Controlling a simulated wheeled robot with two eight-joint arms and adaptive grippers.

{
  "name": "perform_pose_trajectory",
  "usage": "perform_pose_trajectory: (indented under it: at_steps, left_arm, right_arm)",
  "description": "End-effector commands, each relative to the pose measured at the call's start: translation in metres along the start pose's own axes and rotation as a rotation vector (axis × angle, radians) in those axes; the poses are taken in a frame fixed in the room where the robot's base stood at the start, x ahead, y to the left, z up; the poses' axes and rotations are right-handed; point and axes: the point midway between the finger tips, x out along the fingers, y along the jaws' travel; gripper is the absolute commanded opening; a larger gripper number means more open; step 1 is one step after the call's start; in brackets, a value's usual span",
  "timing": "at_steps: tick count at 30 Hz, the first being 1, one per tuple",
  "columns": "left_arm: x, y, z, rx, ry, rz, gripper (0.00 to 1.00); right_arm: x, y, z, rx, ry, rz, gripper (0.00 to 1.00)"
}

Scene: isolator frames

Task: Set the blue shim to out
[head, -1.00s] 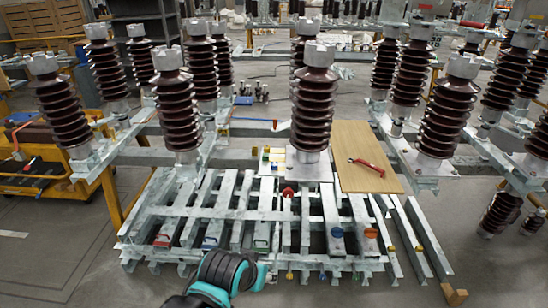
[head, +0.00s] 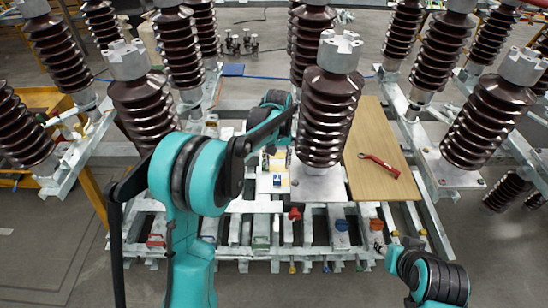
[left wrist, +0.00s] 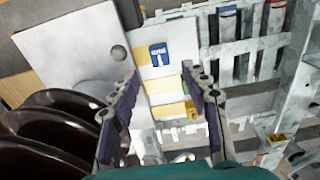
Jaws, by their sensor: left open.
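The blue shim (left wrist: 159,54), a small block with a white marking, lies on a white board with yellow areas (left wrist: 167,86) in the left wrist view. In the head view a blue block (head: 277,179) shows on that board (head: 266,187). My left gripper (left wrist: 160,84) is open and empty above the board, its fingers apart, with the shim beyond the fingertips. In the head view the left gripper (head: 276,152) is above the board, partly hidden by its own arm. My right arm shows at the lower right; its fingers are not clear.
A brown ribbed insulator (head: 328,115) stands close to the right of my left gripper. A wooden board (head: 378,150) carries a red-handled tool (head: 380,166). Red (head: 294,214), blue (head: 342,225) and orange (head: 376,224) parts sit along the metal frame. A yellow block (left wrist: 192,110) lies near the gripper.

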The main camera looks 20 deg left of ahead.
Motion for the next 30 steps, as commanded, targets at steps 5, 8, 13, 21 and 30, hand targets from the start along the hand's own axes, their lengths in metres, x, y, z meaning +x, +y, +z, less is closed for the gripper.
perform_pose_trajectory:
  at_steps: [5, 8, 13, 21, 30]
  left_arm:
    - [0.018, 0.001, -0.002, -0.004, -0.008, -0.002, 0.47]
    - [0.035, 0.001, -0.002, -0.003, -0.007, -0.002, 0.47]
    - [0.063, 0.001, -0.002, -0.003, -0.006, -0.002, 0.47]
    - [0.081, 0.001, -0.002, -0.003, -0.006, -0.002, 0.47]
    - [0.08, 0.001, -0.002, -0.003, -0.006, -0.002, 0.25]
  right_arm:
    - [0.004, 0.0, 0.003, 0.0, -0.001, 0.0, 0.38]
    - [0.009, 0.0, 0.007, 0.0, -0.001, 0.0, 0.38]
    - [0.016, 0.0, 0.012, 0.0, 0.0, 0.0, 0.38]
    - [0.02, 0.0, 0.015, 0.0, 0.0, 0.0, 0.38]
    - [0.02, 0.0, 0.014, 0.0, 0.0, 0.0, 0.38]
